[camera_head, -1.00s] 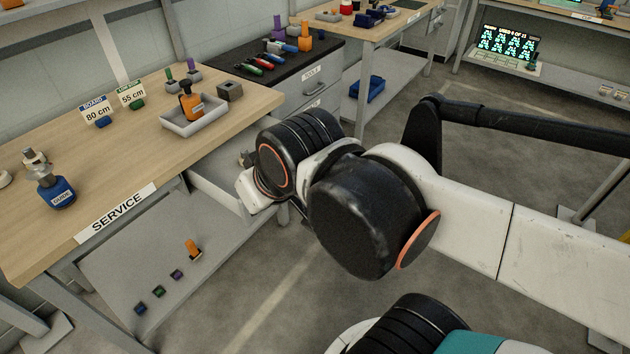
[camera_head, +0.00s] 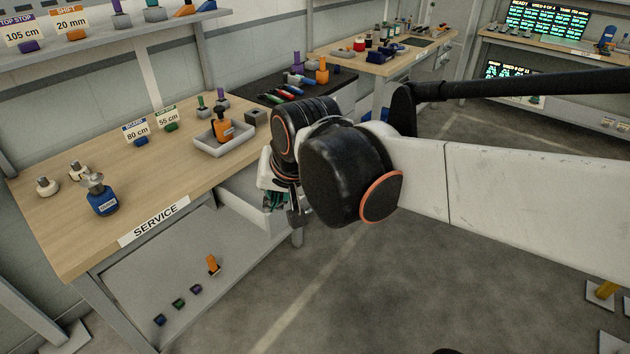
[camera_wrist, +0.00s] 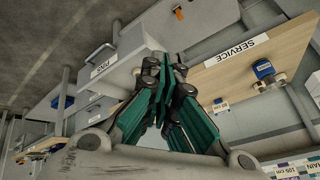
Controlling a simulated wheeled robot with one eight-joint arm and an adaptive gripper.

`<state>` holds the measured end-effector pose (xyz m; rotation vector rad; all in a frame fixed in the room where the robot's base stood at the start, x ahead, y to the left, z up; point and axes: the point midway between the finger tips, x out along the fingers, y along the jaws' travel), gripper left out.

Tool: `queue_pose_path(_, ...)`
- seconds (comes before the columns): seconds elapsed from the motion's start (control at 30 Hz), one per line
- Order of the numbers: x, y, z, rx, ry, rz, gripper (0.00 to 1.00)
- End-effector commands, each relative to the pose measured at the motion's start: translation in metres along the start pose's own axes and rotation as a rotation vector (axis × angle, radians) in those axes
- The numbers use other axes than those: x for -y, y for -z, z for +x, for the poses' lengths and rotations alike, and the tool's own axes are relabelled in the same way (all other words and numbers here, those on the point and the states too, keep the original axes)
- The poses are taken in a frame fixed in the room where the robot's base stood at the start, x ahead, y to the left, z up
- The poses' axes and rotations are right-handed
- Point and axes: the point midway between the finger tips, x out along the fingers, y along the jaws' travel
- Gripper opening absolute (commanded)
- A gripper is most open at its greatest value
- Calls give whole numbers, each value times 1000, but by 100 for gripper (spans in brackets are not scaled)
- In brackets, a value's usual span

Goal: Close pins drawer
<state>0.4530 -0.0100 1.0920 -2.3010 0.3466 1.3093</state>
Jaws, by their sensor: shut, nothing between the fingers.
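The pins drawer (camera_head: 256,216) is a grey box under the front right of the service table (camera_head: 110,232), standing out from it. My arm hides part of it. In the wrist view its pale front (camera_wrist: 122,68) carries a label and a bar handle, left of my fingers. My gripper (camera_wrist: 166,66) has dark green fingers, shut and empty, beside the drawer front. I cannot tell whether they touch it. In the head view the gripper (camera_head: 290,212) is at the drawer's outer end, mostly hidden by my wrist.
A lower shelf (camera_head: 190,325) holds several small pieces. A dark-topped tool cabinet (camera_head: 300,85) stands behind my arm.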

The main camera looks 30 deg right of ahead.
Motion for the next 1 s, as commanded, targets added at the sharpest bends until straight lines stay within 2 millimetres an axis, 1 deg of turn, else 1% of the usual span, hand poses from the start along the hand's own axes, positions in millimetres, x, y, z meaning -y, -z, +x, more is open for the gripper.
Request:
queue_pose_path(0.03, 3, 12, 2, 7, -5, 51, 0)
queue_pose_path(0.1, 4, 28, 8, 18, -15, 146, 0)
queue_pose_path(0.2, 3, 56, 20, 34, -36, 307, 0)
queue_pose_path(0.37, -7, 98, 46, 55, -73, 574, 0)
queue_pose_path(0.47, -19, 123, 65, 65, -100, 742, 0)
queue_pose_path(0.6, -41, 154, 95, 76, -139, 979, 0)
queue_pose_path(0.77, -74, 185, 132, 82, -188, 1251, 0)
queue_pose_path(0.9, -108, 206, 167, 82, -231, 1489, 0)
queue_pose_path(0.97, -125, 213, 182, 81, -251, 1590, 0)
queue_pose_path(1.0, -137, 218, 193, 78, -264, 1658, 0)
